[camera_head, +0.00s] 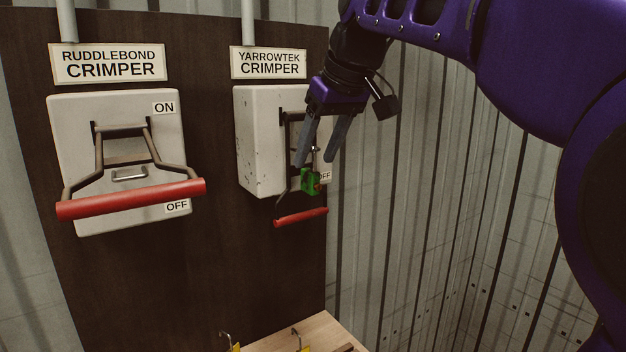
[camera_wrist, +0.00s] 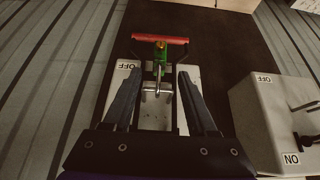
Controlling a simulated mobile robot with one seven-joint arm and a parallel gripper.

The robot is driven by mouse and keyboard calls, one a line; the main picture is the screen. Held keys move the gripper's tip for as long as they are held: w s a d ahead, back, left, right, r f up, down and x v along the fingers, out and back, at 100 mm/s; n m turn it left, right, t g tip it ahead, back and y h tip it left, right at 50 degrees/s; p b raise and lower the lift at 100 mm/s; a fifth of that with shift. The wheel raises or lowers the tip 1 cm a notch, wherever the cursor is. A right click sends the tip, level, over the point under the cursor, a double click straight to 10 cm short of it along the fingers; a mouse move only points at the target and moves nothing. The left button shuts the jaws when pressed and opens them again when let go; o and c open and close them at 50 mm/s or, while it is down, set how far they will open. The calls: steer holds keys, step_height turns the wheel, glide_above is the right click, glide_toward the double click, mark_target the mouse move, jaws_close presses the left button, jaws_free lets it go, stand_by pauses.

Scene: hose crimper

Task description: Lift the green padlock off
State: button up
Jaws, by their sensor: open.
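The green padlock (camera_head: 309,181) hangs at the lower front of the Yarrowtek crimper switch box (camera_head: 259,142), near its OFF label. In the wrist view the green padlock (camera_wrist: 160,52) shows just beyond my fingertips, with a metal shackle or hasp in front of it. My gripper (camera_head: 318,160) is open. Its two grey fingers point down just above the padlock in the head view, and stand on either side of the hasp line in the wrist view (camera_wrist: 158,80). Nothing is between the fingers that I can tell is gripped. The red lever handle (camera_head: 301,217) hangs low, below the padlock.
The Ruddlebond crimper box (camera_head: 118,160) with its own red handle (camera_head: 131,199) is to the left on the dark board (camera_head: 200,270). A wooden shelf (camera_head: 305,335) with hooks and yellow items is below. A corrugated wall (camera_head: 420,200) is at the right.

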mark_target(312, 171)
steer(key=x, duration=0.5)
steer(key=shift+s+d+f, duration=0.2)
jaws_close()
